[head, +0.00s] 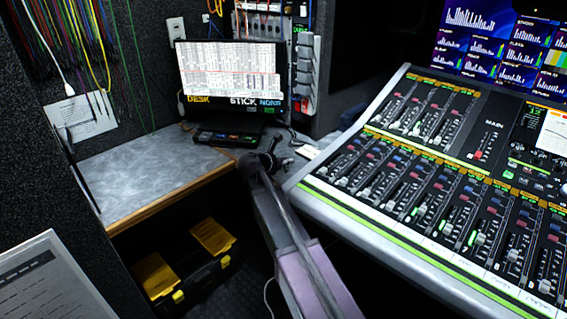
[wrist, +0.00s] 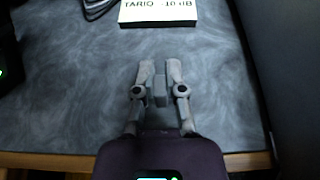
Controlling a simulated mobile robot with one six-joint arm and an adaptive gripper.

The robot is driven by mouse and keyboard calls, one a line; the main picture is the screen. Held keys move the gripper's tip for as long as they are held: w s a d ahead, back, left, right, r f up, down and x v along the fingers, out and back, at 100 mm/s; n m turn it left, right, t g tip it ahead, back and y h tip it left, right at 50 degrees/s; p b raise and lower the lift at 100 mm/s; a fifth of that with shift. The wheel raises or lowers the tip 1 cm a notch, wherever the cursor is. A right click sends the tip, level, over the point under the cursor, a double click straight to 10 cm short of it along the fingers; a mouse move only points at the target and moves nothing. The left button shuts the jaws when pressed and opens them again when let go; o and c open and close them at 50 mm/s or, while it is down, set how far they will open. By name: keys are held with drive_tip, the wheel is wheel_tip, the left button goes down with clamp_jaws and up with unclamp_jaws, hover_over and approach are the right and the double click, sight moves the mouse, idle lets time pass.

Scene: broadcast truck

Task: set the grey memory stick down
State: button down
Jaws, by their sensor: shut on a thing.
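My gripper (wrist: 160,76) is over the grey mottled desk top (wrist: 70,100) in the wrist view, its two fingers close together. The grey memory stick (wrist: 160,92) shows as a small grey block pinched between the fingers. I cannot tell whether it touches the desk. In the head view my gripper (head: 268,158) is at the right part of the desk (head: 145,175), beside the mixing console. The stick cannot be made out there.
A white card reading "TARIQ -10 dB" (wrist: 158,12) lies beyond the fingertips. A dark panel (wrist: 285,60) rises on the right. A monitor (head: 230,70) and a black device (head: 226,138) stand at the back. The desk's left part is clear.

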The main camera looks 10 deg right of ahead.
drive_tip(key=shift+f, duration=0.2)
drive_tip(key=c, duration=0.7)
unclamp_jaws()
drive_tip(key=shift+r, duration=0.2)
drive_tip(key=shift+s+r, duration=0.1)
drive_tip(key=shift+r, duration=0.05)
drive_tip(key=shift+p+v, duration=2.3)
drive_tip(key=shift+v, duration=3.6)
